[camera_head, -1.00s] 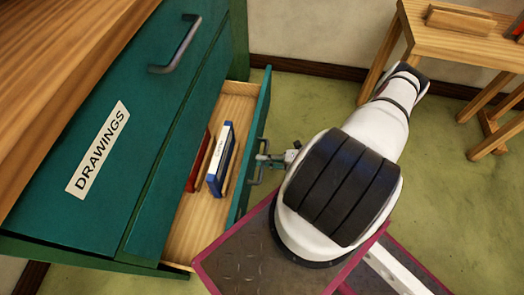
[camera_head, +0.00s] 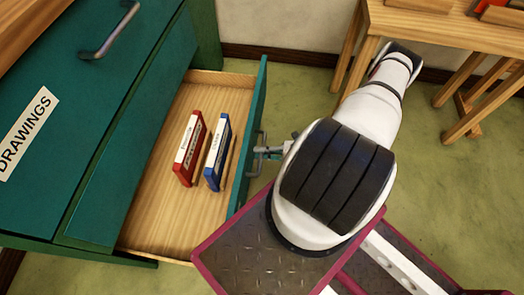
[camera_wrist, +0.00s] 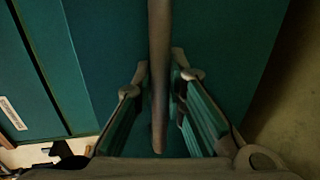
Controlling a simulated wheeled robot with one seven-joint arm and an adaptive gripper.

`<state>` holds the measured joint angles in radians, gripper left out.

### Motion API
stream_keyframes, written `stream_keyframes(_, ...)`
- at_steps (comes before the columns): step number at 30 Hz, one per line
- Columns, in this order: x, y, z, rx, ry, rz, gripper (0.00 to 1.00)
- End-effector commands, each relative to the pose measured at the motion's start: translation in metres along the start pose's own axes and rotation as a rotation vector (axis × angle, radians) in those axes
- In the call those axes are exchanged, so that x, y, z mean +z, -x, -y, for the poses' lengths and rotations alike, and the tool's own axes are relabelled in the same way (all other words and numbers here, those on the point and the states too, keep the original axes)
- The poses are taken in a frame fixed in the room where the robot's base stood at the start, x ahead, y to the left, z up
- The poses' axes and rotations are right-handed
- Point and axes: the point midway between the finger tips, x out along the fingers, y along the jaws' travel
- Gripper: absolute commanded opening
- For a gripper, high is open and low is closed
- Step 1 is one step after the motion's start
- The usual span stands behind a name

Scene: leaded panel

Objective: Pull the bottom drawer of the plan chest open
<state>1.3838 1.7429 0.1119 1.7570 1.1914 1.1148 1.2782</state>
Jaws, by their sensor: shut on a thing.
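The green plan chest (camera_head: 110,110) stands at the left with its bottom drawer (camera_head: 225,95) pulled well out, its pale wooden inside showing. A grey bar handle (camera_head: 257,160) is on the drawer's green front. My gripper (camera_head: 272,150) is at that handle, small and partly hidden by my arm in the head view. In the wrist view the handle (camera_wrist: 159,70) runs between the two fingers of my gripper (camera_wrist: 158,95), which is shut on it. A red box (camera_head: 188,150) and a blue box (camera_head: 217,152) stand side by side in the drawer.
A drawer above, with a DRAWINGS label (camera_head: 27,133) and its own handle (camera_head: 112,38), is closed. A wooden table (camera_head: 430,25) stands at the back right. Green floor (camera_head: 440,190) lies open at the right.

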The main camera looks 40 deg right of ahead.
Motion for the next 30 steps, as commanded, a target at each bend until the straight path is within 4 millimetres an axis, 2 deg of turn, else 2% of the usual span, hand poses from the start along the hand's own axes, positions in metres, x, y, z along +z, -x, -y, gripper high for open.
stream_keyframes(12, 0.003, 0.001, 0.001, -0.004, 0.002, 0.005, 0.00)
stream_keyframes(13, 0.003, 0.001, 0.001, -0.004, 0.002, 0.005, 0.14)
stream_keyframes(15, 0.002, 0.001, 0.001, -0.004, 0.002, 0.004, 0.30)
stream_keyframes(16, 0.002, 0.001, 0.001, -0.003, 0.002, 0.004, 0.33)
stream_keyframes(26, 0.001, 0.002, 0.000, -0.002, 0.001, 0.002, 0.33)
stream_keyframes(30, 0.001, 0.014, 0.001, -0.003, 0.000, 0.003, 0.33)
